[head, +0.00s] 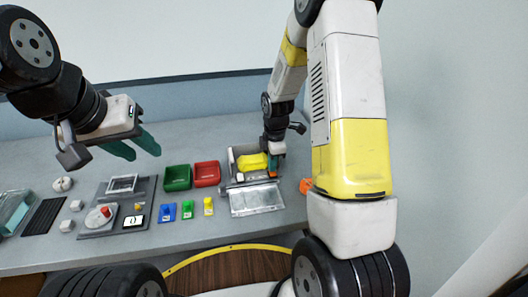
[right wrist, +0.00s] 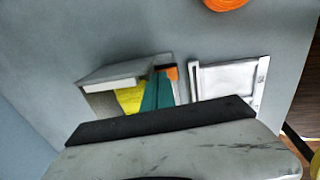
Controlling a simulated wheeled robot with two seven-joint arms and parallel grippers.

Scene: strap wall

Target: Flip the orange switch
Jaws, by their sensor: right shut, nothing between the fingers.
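A grey open box (head: 232,158) stands at the right of the table, with a yellow part (head: 252,162) inside. In the right wrist view, a small orange piece (right wrist: 172,73), seemingly the switch, shows at the box's edge, right beside my fingertips and partly hidden by them. My right gripper (head: 276,161) is shut and empty, its teal fingers (right wrist: 157,92) reaching down at the box. Whether they touch the orange piece I cannot tell. My left gripper (head: 143,148) is open, its teal fingers apart, above the left of the table.
A silver flap (head: 257,199) lies in front of the box. Green (head: 178,177) and red (head: 207,174) bins stand to its left, near blue, green and yellow tags. An orange ring (head: 306,186) lies at right. A grey panel (head: 100,231) is further left.

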